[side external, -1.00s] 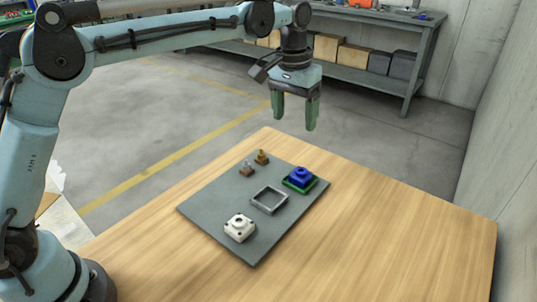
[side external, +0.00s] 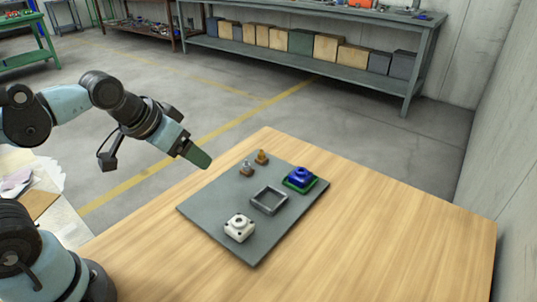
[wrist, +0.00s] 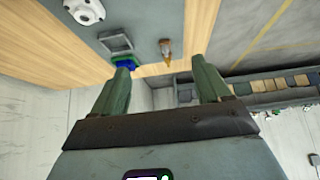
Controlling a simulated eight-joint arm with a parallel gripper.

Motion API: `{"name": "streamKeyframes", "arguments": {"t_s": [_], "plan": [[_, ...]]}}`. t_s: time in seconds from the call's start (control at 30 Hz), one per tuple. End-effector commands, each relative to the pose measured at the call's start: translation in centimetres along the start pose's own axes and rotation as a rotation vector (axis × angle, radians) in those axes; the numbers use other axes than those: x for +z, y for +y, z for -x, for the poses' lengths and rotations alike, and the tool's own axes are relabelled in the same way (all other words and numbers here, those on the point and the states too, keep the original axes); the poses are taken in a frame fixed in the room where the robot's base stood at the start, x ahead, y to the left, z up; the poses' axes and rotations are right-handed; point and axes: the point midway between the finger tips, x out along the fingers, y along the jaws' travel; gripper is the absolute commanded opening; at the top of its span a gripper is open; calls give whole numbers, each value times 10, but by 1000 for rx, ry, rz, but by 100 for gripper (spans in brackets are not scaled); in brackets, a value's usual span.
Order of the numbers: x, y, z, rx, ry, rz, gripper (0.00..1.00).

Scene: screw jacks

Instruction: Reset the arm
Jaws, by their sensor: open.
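My gripper (side external: 201,159) is in the air near the left back edge of the wooden table, tilted with its green fingers pointing down and right. In the wrist view its two fingers (wrist: 164,72) are spread apart with nothing between them.
The wooden table (side external: 400,230) is bare right of the mat. A grey workbench (side external: 330,65) with boxes on its lower shelf stands at the back, a grey wall (side external: 500,140) at the right. Papers (side external: 30,180) lie at the left, behind my base.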

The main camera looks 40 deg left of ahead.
Motion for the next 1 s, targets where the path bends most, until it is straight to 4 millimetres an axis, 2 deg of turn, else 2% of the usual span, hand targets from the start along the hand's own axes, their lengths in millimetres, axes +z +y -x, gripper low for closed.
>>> {"name": "streamKeyframes", "arguments": {"t_s": [0.03, 0.17, 1.0], "plan": [[7, -2, -2, -3, 12, 0, 76], [14, -3, -4, -6, 27, -3, 76], [14, -3, -4, -6, 27, -2, 76]]}}
